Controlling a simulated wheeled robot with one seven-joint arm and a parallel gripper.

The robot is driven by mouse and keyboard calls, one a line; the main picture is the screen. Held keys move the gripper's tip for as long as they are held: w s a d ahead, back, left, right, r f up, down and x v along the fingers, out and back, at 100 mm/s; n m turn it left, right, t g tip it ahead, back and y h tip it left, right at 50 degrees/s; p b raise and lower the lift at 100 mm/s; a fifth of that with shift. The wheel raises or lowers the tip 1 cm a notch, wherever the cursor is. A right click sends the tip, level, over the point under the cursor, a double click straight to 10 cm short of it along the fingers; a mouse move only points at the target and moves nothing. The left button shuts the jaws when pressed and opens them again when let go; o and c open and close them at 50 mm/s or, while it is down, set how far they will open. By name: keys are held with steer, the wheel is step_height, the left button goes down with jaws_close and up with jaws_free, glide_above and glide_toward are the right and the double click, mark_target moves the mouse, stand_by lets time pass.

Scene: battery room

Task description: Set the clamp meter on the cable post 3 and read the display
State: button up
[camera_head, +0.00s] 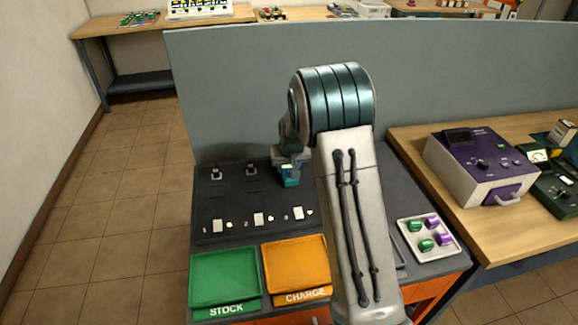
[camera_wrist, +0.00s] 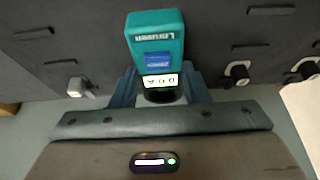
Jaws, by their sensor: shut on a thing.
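The teal clamp meter (camera_head: 291,177) is upright between the fingers of my gripper (camera_head: 290,158), low over the dark panel. It also shows large in the wrist view (camera_wrist: 155,45), with a blue button and a lit display (camera_wrist: 160,81). The display is upside down there; its small characters look like zeros and a letter, not surely readable. My gripper (camera_wrist: 162,92) is shut on the meter. Two cable posts (camera_head: 215,175) (camera_head: 250,169) stand to the left of the meter. Any post under the meter is hidden, so I cannot tell whether its jaw surrounds one.
White cards and small lights (camera_head: 258,219) line the panel's front. A green STOCK tray (camera_head: 225,309) and an orange CHARGE tray (camera_head: 300,296) lie before it. A white tray (camera_head: 455,253) holds green and purple pieces at right. A grey partition (camera_head: 230,100) stands close behind.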

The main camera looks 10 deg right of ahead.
steer(key=shift+f+b, duration=0.45)
steer(key=shift+f, duration=0.1)
steer(key=o, duration=0.8)
steer(key=shift+o, duration=0.2)
steer(key=p+v, duration=0.4)
steer(key=v, duration=0.7)
steer(key=shift+r, duration=0.1)
steer(key=s+r, duration=0.4)
steer(key=s, duration=0.7)
steer(key=s+r, duration=0.4)
steer(key=s, duration=0.7)
steer(key=s+r, duration=0.4)
steer(key=s, duration=0.7)
steer(key=shift+g, duration=0.4)
steer(key=shift+d+r, duration=0.1)
steer(key=shift+r, duration=0.05)
